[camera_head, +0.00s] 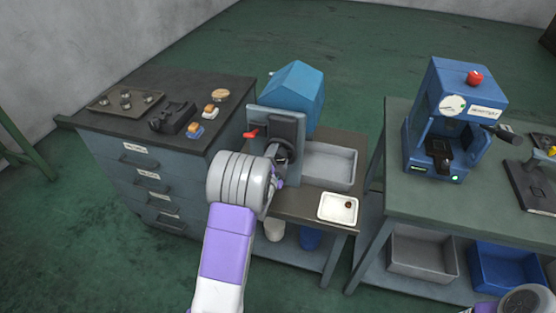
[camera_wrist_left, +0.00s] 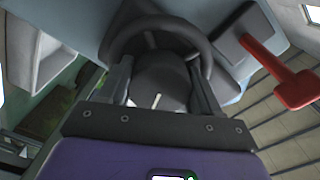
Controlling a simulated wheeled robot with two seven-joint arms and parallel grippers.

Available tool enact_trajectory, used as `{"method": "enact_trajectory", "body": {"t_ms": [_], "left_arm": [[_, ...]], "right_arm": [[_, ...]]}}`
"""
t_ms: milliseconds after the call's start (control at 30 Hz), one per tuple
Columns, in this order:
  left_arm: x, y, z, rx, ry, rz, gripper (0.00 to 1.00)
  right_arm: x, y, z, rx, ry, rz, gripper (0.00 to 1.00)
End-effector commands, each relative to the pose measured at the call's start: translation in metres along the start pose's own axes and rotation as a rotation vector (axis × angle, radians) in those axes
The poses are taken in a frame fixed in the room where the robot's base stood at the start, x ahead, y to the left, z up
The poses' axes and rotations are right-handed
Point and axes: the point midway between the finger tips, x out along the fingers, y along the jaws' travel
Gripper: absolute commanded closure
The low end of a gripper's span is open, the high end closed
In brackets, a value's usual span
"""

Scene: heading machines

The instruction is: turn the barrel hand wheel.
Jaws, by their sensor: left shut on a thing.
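The barrel hand wheel is a dark ring (camera_head: 284,148) on the front of the blue-grey barrel machine (camera_head: 290,125). In the left wrist view, the hand wheel (camera_wrist_left: 160,27) fills the top middle, with a dark round hub part below its rim. My left gripper (camera_head: 277,172) is at the wheel, and its body hides part of it in the head view. In the left wrist view, the fingers of the left gripper (camera_wrist_left: 160,82) stand on both sides of the wheel's dark middle and are shut on it. Only part of my right arm shows at the lower right; its fingers are out of sight.
A red lever (camera_wrist_left: 285,75) sticks out beside the wheel; it also shows in the head view (camera_head: 251,133). A grey bin (camera_head: 328,165) and white tray (camera_head: 338,208) lie right of the machine. A drawer cabinet (camera_head: 150,170) stands left, a green bench (camera_head: 390,215) right.

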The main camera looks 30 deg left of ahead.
Motion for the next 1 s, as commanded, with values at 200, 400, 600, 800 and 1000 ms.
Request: {"method": "enact_trajectory", "body": {"t_ms": [200,400,600,800,1000], "left_arm": [[0.0001,0.0009,-0.0006,0.136,0.000,0.000,0.67],[0.0000,0.0004,-0.0005,0.210,-0.002,0.000,0.67],[0.0000,0.0001,-0.0005,0.241,-0.003,0.000,0.67],[0.0001,0.0000,-0.0006,0.245,-0.003,0.000,0.67],[0.0001,0.0000,-0.0005,0.244,-0.004,0.000,0.67]], "right_arm": [[0.0063,0.0024,-0.0003,0.000,0.000,0.000,0.62],[0.0086,0.0032,-0.0004,0.000,0.000,0.000,0.62],[0.0093,0.0035,-0.0004,0.000,0.000,0.000,0.62],[0.0093,0.0035,-0.0004,0.000,0.000,0.000,0.62],[0.0093,0.0035,-0.0004,0.000,0.000,0.000,0.62]]}}
